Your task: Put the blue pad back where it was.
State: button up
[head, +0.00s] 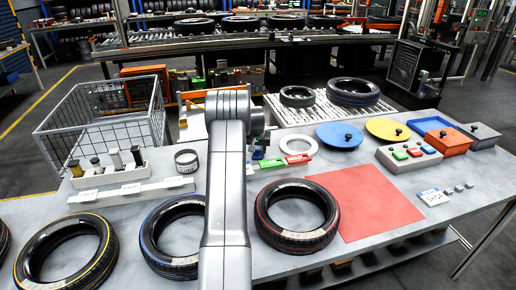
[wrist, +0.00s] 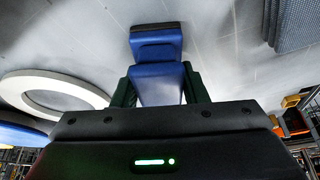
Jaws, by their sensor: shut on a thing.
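In the wrist view the blue pad (wrist: 160,84) is between the two dark green fingers of my gripper (wrist: 160,92), which is shut on it. A blue block-like part (wrist: 155,42) shows just beyond the fingertips; I cannot tell whether it belongs to the same pad. The grey table top lies beyond it, and contact with it is unclear. In the head view my grey arm hides most of the gripper.
A white ring (head: 298,144) lies close by on the table and also shows in the wrist view (wrist: 50,91). A blue lid (head: 339,134) and a yellow lid (head: 387,128) lie to the right. Tyres (head: 296,214) and a red mat (head: 365,200) fill the front.

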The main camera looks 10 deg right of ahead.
jog(key=shift+f, duration=0.2)
jog(key=o, duration=1.1)
jog(key=shift+r, duration=0.1)
jog(key=shift+r, duration=0.25)
jog(key=b+v, duration=0.2)
jog(key=v, duration=0.9)
jog(key=shift+s+a+r, duration=0.1)
jog(key=shift+s+r, duration=0.1)
jog(key=shift+r, duration=0.15)
